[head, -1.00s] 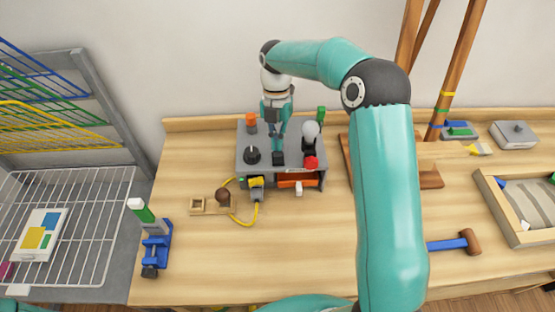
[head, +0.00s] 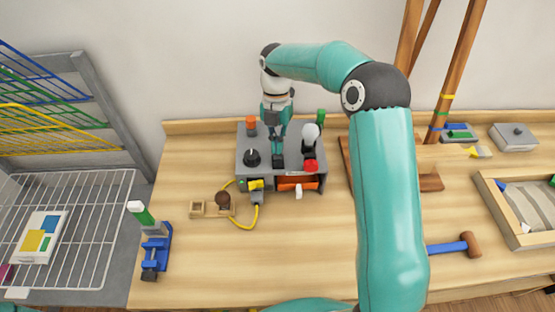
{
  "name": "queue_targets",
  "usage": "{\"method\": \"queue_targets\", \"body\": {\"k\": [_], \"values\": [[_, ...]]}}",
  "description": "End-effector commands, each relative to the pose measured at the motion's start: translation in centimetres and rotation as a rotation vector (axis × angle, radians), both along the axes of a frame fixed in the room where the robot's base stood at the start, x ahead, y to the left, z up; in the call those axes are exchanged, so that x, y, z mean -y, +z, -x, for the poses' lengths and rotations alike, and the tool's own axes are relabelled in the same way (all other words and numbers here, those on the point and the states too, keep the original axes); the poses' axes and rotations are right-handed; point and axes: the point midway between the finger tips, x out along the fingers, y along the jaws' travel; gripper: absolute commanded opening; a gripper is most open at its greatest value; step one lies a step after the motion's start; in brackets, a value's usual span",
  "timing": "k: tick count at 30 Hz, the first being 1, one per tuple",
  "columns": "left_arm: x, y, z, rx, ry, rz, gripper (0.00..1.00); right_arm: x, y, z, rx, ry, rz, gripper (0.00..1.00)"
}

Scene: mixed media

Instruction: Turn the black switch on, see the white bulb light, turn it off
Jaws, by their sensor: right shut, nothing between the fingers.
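The grey switch box (head: 240,167) stands at the back middle of the bench. The black switch (head: 278,161) is a small dark block on its top, towards the front. My right gripper (head: 278,152) points down with shut, empty fingers, its tips at or just over the switch. They partly hide it, and I cannot tell contact or which way the switch is tipped. The white bulb (head: 311,131) stands in a black holder at the right of the box top and looks bright white. My left gripper is out of view.
The box also carries a black knob (head: 252,157), an orange knob (head: 251,124), a red button (head: 311,166) and a green part (head: 320,116). A yellow cable (head: 245,222) loops in front. A blue clamp (head: 156,250) stands front left. The front middle of the bench is clear.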

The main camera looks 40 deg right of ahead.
Motion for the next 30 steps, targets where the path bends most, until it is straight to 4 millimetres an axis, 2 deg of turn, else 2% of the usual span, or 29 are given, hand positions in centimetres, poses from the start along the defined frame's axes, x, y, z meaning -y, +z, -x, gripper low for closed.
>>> {"method": "queue_targets", "body": {"k": [30], "values": [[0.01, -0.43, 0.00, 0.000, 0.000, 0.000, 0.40, -0.05, -0.97, -0.03, -0.001, 0.002, -0.001, 0.00]]}}
